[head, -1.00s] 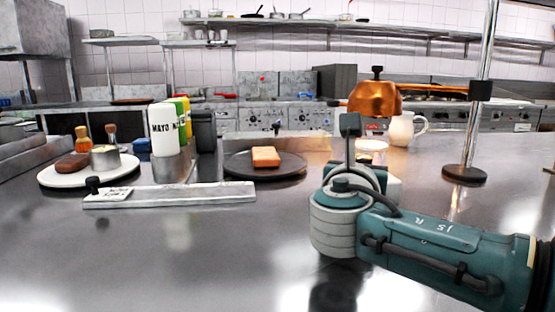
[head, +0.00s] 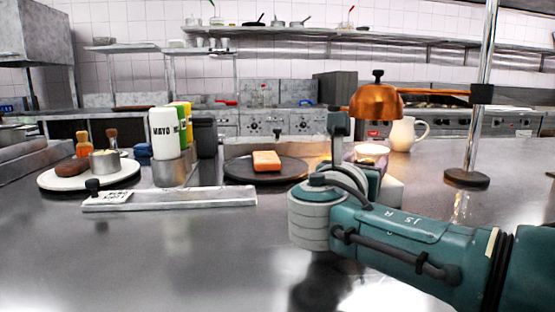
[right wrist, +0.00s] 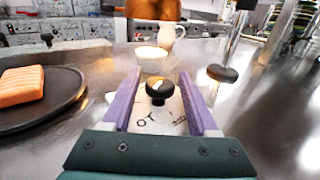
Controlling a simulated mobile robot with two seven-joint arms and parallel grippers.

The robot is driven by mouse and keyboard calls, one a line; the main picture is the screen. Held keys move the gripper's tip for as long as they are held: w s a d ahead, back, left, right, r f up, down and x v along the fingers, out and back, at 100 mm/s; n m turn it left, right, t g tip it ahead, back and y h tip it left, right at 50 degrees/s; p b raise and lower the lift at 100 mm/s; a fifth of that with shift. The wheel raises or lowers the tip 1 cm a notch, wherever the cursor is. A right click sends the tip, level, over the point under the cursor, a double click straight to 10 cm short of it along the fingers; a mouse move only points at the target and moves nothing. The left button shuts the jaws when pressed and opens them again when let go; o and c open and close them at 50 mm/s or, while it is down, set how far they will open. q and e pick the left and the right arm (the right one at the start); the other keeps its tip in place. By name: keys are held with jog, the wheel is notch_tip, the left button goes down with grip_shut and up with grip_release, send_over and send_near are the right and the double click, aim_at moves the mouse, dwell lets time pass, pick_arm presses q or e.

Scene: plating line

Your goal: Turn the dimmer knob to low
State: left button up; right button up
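The dimmer knob (right wrist: 157,90) is a black round knob with a pale mark on top, seen in the right wrist view. It stands on a light plate (right wrist: 160,118) with dark lettering, partly hidden by my gripper. My right gripper (right wrist: 159,76) is open, its two purple fingers apart on either side of the knob in that view; I cannot tell whether they touch it. In the head view my right gripper (head: 366,158) is mostly behind its wrist, and a white box (head: 391,192) shows beside it. The copper heat lamp (head: 375,104) hangs behind. My left gripper is out of view.
A dark plate (head: 240,172) with an orange block (head: 267,161) lies left of my gripper. A lamp stand (head: 467,178) is at right, a white jug (head: 403,134) behind.

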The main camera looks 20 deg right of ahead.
jog(key=shift+o, duration=0.6)
jog(key=shift+s+a, duration=0.25)
jog(key=shift+a, duration=0.05)
jog(key=p+v, duration=0.2)
jog(key=v, duration=0.7)
jog(key=shift+a, duration=0.1)
